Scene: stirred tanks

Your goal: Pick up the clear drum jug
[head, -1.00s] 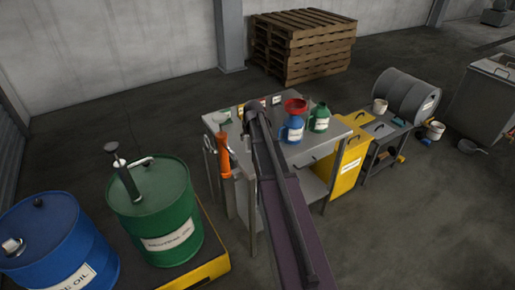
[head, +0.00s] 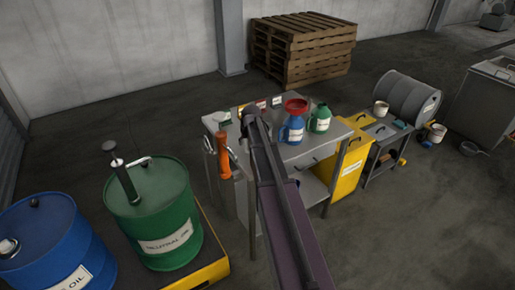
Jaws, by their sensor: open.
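Two labelled jugs stand upright on the metal bench (head: 302,158). One is a blue jug (head: 292,131) with a red funnel (head: 296,106) at its top. The other is a green jug (head: 319,120) just to its right. No jug that looks clear can be made out, and the labels are too small to read. My arm reaches from the bottom of the picture up over the left part of the bench and covers some of it. My gripper cannot be made out, so its place relative to the jugs does not show.
A green drum (head: 156,215) with a pump and a blue drum (head: 52,243) stand at left. An orange tool (head: 224,157) is at the bench's left side. A yellow cabinet (head: 352,160), small cart (head: 381,134) and grey lying drum (head: 408,98) stand at right. Pallets (head: 300,48) are behind.

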